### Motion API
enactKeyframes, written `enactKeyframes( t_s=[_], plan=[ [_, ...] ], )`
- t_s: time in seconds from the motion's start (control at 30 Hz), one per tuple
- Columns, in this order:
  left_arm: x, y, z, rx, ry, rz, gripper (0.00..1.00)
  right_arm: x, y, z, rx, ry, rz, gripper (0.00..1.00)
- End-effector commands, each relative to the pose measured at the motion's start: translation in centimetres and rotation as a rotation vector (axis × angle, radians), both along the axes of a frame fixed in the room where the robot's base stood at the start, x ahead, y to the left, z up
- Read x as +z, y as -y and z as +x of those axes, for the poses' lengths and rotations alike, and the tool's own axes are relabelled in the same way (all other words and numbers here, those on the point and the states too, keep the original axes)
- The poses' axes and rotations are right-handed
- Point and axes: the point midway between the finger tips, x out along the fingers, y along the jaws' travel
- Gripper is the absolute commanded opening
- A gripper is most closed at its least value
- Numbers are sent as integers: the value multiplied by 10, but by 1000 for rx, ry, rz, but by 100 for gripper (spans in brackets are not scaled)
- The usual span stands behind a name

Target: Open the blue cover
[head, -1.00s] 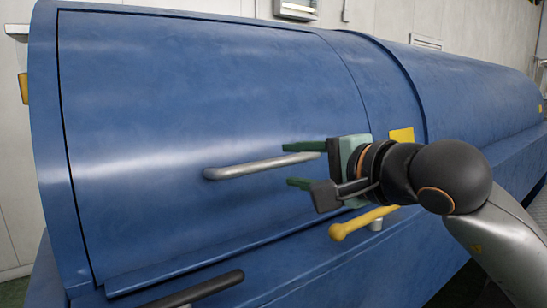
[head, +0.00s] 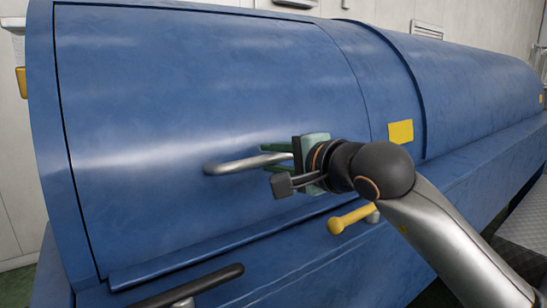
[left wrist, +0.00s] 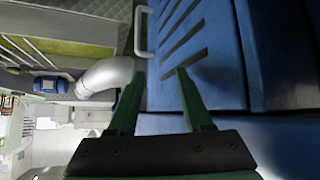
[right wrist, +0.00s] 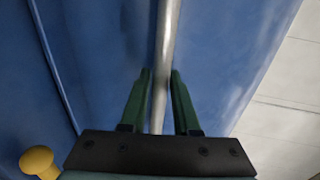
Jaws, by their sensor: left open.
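The blue cover (head: 210,100) is the large curved panel of the blue machine, and it lies down, closed. Its grey bar handle (head: 235,165) sticks out low on the panel. My right gripper (head: 278,160) is at the right end of this handle. In the right wrist view the handle (right wrist: 167,35) runs between the two green fingers (right wrist: 160,80), which are drawn close on both sides of it, so it looks gripped. My left gripper (left wrist: 158,75) is open and empty in the left wrist view, beside blue slotted metal; the head view does not show it.
A yellow knob-ended lever (head: 350,220) sits below my right gripper, and a black-gripped handle (head: 190,288) is at the bottom. A yellow plate (head: 400,131) is on the machine at right. In the left wrist view a pale handle (left wrist: 141,30) and a grey pipe (left wrist: 105,77) are close.

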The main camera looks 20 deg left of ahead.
Motion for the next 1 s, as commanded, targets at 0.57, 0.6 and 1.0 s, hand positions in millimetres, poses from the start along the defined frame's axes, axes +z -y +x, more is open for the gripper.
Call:
enactKeyframes(
  t_s=[0.57,0.6,1.0],
  plan=[
    [0,1,0,0,0,-1,50,0,0,0,0,0,0,0],
    [0,1,0,0,0,-1,50,0,0,0,0,0,0,0],
    [0,1,0,0,0,-1,50,0,0,0,0,0,0,0]
  ],
)
